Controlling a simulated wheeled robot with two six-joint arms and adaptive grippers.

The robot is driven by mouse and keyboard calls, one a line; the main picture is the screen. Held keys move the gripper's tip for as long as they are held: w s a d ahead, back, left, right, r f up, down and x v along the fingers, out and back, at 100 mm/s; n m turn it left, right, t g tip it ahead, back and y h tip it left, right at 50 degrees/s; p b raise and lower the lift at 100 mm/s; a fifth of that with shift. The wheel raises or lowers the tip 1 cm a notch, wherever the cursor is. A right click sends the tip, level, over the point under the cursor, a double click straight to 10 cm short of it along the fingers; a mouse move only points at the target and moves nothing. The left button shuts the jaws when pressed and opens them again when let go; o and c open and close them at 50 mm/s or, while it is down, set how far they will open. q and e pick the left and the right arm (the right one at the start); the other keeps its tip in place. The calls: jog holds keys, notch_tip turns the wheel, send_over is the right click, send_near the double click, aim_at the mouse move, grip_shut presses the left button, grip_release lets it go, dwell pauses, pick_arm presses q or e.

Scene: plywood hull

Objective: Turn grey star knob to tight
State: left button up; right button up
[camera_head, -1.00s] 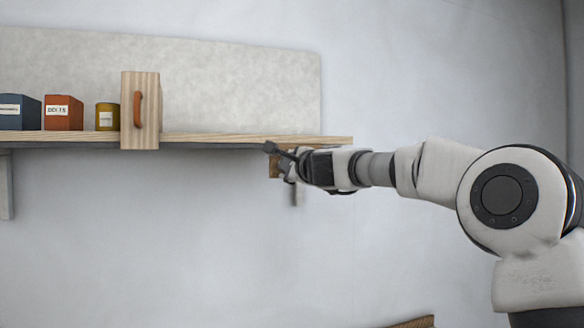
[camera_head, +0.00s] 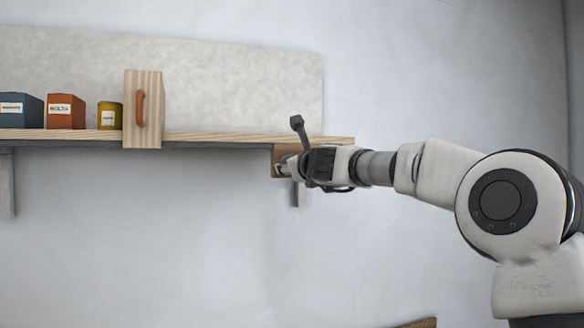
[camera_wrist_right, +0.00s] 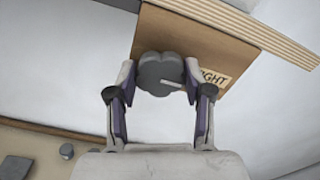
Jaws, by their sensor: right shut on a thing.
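The grey star knob (camera_wrist_right: 160,70) sits on a wooden plate (camera_wrist_right: 190,40) in the right wrist view. A pale pointer mark on it points right, towards a label (camera_wrist_right: 214,78) whose visible letters read "IGHT", the start being covered. My right gripper (camera_wrist_right: 166,84) is shut on the knob, with one finger on each side. In the head view my right gripper (camera_head: 287,166) is at the wooden plate (camera_head: 281,153) under the right end of the shelf, and it mostly hides the knob. My left gripper is in neither view.
The shelf (camera_head: 220,138) runs left above the plate.

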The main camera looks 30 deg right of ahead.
jog(key=shift+r+m, duration=0.1)
jog(key=shift+m, duration=0.3)
jog(key=shift+f, duration=0.2)
jog(key=o, duration=0.8)
